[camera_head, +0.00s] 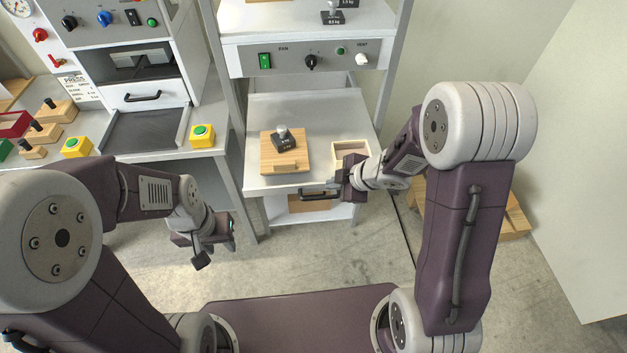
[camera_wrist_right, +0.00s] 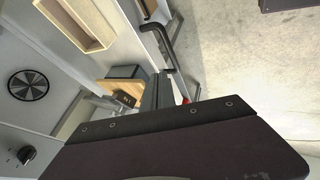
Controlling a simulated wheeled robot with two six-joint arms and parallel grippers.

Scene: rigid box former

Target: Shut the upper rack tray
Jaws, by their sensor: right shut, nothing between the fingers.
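The upper rack tray (camera_head: 262,183) is a grey metal shelf in the middle rack, and it stands pulled out towards me. Its dark bar handle (camera_head: 316,193) is on the front edge and also shows in the right wrist view (camera_wrist_right: 158,32). A wooden board with a dark weight (camera_head: 284,142) and an open wooden box (camera_head: 350,152) stand on the tray. My right gripper (camera_head: 338,190) is shut and empty at the tray's front, close to the handle's right end; contact is unclear. My left gripper (camera_head: 216,254) hangs over the floor, apart from the rack, its fingers apart and empty.
Below the tray a lower level with a wooden piece (camera_head: 309,204) shows partly. A control panel (camera_head: 310,60) is above the tray. A press bench with yellow-green buttons (camera_head: 202,135) stands left. A wooden pallet (camera_head: 514,222) lies right. The floor before the rack is clear.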

